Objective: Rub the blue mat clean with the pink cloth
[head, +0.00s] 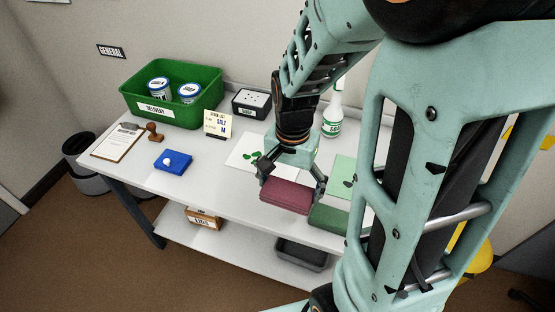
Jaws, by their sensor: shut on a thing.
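The pink cloth (286,197) is a thick folded block near the front edge of the table. My gripper (291,187) is above it, with one finger at each side, shut on it. I cannot tell whether the cloth touches the table. I see no clear blue mat; my arm hides part of the table's right side. A white sheet (238,160) with green spots lies behind and left of the gripper. A pale green mat (345,164) with a dark spot lies to the right, partly behind my arm.
A green folded cloth (328,218) lies right of the pink one. A green bin (205,112) with two tubs, a black-rimmed box (251,113), a spray bottle (332,118) and a sign (217,124) stand behind. A blue block (167,166), stamp (154,136) and clipboard (116,145) are left.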

